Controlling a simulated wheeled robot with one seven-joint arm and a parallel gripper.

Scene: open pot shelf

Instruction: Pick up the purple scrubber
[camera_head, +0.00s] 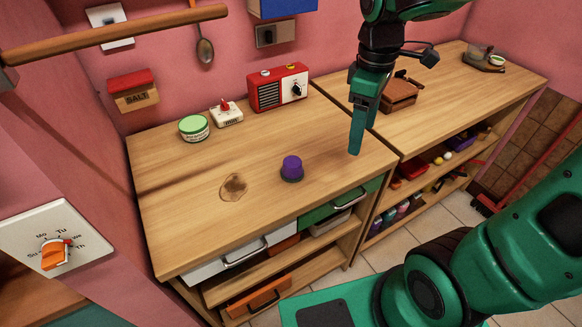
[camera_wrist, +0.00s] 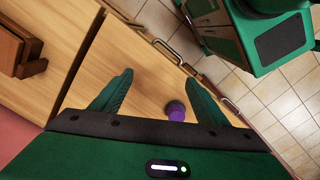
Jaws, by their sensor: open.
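The purple scrubber (camera_head: 291,167) is a small round piece with a purple top and a dark base. It stands on the wooden counter (camera_head: 190,233), near the front edge. My gripper (camera_head: 355,151) is above the counter to the right of the scrubber, pointing down, and apart from it. In the wrist view my gripper (camera_wrist: 162,88) has its two fingers spread, with nothing held. The scrubber also shows in the wrist view (camera_wrist: 176,111), low in the gap near the right finger, which stands close beside it in the picture.
A green-lidded tub (camera_head: 194,128), a small white device with a red top (camera_head: 226,112) and a red radio (camera_head: 278,88) stand at the back. A brown box (camera_head: 399,95) sits on the right counter. The counter around the scrubber is clear.

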